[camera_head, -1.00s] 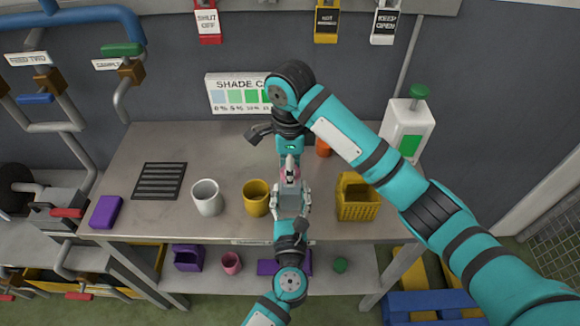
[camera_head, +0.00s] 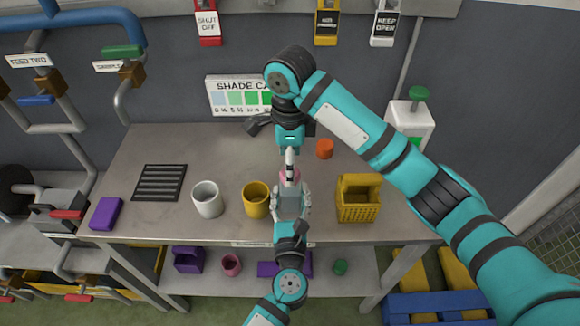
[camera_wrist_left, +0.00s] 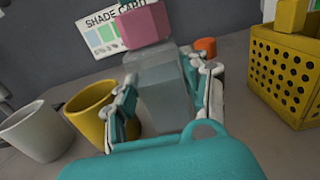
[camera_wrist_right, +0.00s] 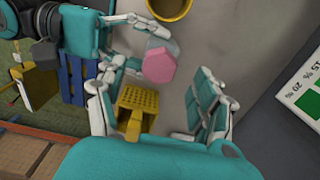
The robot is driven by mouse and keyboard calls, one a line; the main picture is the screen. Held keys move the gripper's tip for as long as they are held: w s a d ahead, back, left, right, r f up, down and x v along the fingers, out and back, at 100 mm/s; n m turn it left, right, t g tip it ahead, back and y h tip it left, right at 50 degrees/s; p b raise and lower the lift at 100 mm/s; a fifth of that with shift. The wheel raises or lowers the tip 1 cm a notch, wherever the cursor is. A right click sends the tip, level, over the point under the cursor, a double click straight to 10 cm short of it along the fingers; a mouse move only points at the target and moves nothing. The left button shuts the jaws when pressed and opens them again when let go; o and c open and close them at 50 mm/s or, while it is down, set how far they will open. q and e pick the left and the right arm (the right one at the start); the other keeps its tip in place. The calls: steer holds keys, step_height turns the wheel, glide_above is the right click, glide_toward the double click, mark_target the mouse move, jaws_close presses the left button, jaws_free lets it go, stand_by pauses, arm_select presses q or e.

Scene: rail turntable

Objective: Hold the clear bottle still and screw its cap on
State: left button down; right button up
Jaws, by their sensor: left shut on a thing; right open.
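The clear bottle (camera_wrist_left: 163,85) stands upright between the fingers of my left gripper (camera_head: 291,200), which is shut on it from the front. A pink faceted cap (camera_wrist_left: 143,25) sits at the top of the bottle; whether it is fully seated cannot be told. The cap (camera_wrist_right: 159,64) also shows in the right wrist view, between and beyond the spread fingers of my right gripper (camera_wrist_right: 150,88). My right gripper is open and empty, above and behind the cap. In the head view the cap and bottle are mostly hidden by the grippers.
A yellow perforated basket (camera_head: 358,210) is at the right, an orange cylinder (camera_head: 324,149) behind. A dark grille (camera_head: 160,182) and purple block (camera_head: 106,213) lie left. The shade card (camera_head: 238,96) stands behind.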

steer(key=shift+r, duration=0.6)
steer(key=n, duration=0.5)
steer(key=shift+n, duration=0.4)
steer(key=n, duration=0.5)
steer(key=shift+n, duration=0.3)
steer(key=n, duration=1.2)
steer(key=shift+n, duration=0.3)
steer(key=shift+f, duration=0.15)
